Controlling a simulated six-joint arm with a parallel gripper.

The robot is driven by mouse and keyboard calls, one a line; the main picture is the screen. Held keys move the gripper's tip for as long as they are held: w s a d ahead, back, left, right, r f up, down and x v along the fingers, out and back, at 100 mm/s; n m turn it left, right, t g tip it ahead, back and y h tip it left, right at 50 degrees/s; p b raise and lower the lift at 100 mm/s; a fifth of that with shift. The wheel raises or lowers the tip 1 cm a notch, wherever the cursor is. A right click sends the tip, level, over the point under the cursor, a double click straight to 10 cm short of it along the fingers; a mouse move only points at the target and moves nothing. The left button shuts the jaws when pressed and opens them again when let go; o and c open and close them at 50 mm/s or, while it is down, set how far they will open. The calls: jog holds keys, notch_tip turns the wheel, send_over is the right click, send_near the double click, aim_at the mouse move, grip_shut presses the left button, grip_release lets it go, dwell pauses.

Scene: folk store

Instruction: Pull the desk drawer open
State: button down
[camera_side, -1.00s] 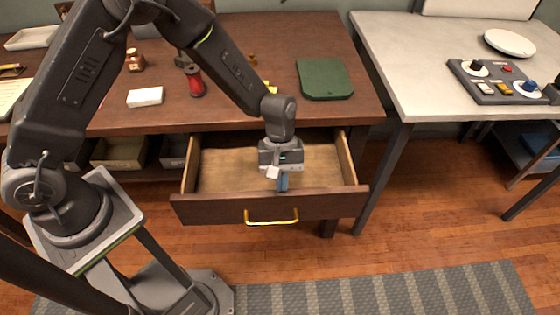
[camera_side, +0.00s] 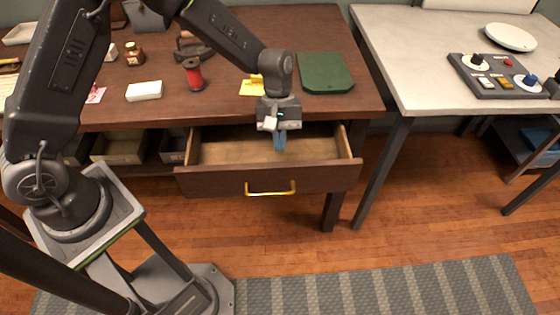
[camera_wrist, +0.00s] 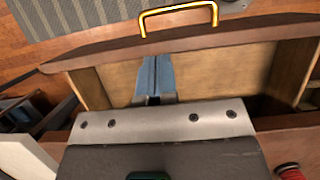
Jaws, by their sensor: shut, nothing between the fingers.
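The dark brown desk drawer (camera_side: 268,181) stands partly out from under the desk top, its pale wooden inside empty and in view. Its yellow handle (camera_side: 270,188) is on the front face and also shows in the wrist view (camera_wrist: 178,12). My gripper (camera_side: 280,146), with blue fingers, is shut with nothing in it. It points down over the drawer's inside, behind the front panel and apart from the handle. In the wrist view, the closed fingers (camera_wrist: 155,76) show against the pale drawer floor, near the front panel. I cannot tell whether they touch it.
On the desk (camera_side: 225,100) are a green pad (camera_side: 324,72), a red spool (camera_side: 193,75), a white block (camera_side: 143,91) and a yellow paper (camera_side: 252,86). A grey table (camera_side: 420,60) with a control panel (camera_side: 500,76) stands right. Floor before the drawer is clear.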

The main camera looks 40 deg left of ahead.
jog(key=w+a+r, duration=0.3)
jog(key=w+r, duration=0.1)
jog(key=w, duration=0.6)
send_near(302, 176)
notch_tip(302, 176, down, 3)
jog(key=a, duration=0.1)
jog(key=shift+s+d+f, duration=0.15)
dwell(0.3)
jog(key=s+d, duration=0.5)
jog(key=s, duration=0.1)
jog(key=shift+d+f, duration=0.1)
jog(key=shift+d, duration=0.3)
jog(key=shift+a, duration=0.1)
